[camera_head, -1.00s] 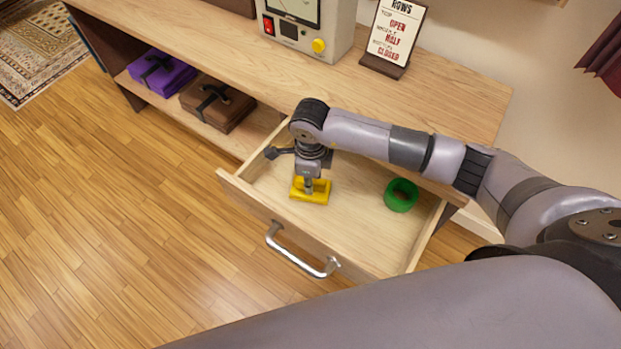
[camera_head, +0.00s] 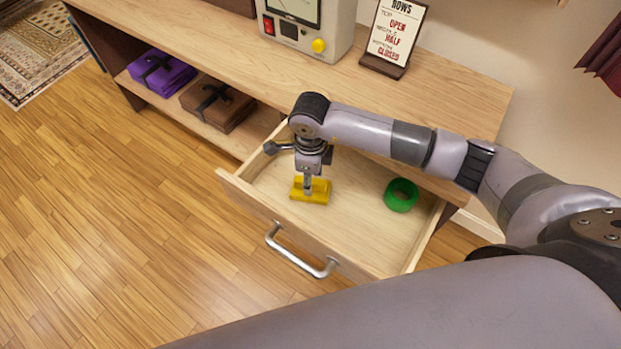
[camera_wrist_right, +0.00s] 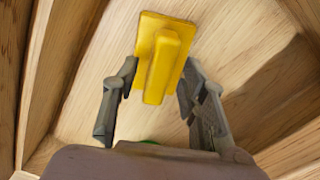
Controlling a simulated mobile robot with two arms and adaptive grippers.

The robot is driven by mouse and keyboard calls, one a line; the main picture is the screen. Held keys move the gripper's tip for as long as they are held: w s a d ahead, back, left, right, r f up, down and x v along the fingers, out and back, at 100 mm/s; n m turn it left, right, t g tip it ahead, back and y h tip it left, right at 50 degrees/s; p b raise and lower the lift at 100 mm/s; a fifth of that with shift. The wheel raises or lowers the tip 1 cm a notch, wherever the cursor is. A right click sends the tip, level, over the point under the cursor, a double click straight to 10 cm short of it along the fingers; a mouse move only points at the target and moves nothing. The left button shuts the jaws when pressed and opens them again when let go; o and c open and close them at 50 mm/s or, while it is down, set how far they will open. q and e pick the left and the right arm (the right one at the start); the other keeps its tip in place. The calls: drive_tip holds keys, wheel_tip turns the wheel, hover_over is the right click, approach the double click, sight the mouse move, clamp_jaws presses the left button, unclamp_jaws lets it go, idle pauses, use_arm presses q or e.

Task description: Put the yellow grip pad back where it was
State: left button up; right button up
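The yellow grip pad (camera_head: 320,195) lies in the open drawer (camera_head: 365,240), left of its middle. It is a flat plate with a raised bar. My right gripper (camera_head: 308,182) is directly over it, pointing down. In the right wrist view the pad (camera_wrist_right: 163,50) shows ahead of the open gripper (camera_wrist_right: 160,75), with one finger on each side and visible gaps between the fingers and the raised bar. The gripper holds nothing. My left gripper is not in view.
A green ring (camera_head: 401,195) lies in the drawer's right part. The drawer's metal handle (camera_head: 300,258) faces the floor. The wooden bench top (camera_head: 440,95) overhangs the drawer's back. A sign (camera_head: 393,38) and a device (camera_head: 308,28) stand on it. Purple (camera_head: 160,75) and brown (camera_head: 217,103) bundles lie on the shelf.

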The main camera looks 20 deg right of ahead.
wheel_tip(320, 180, up, 11)
drive_tip(key=shift+f, duration=0.15)
idle(0.5)
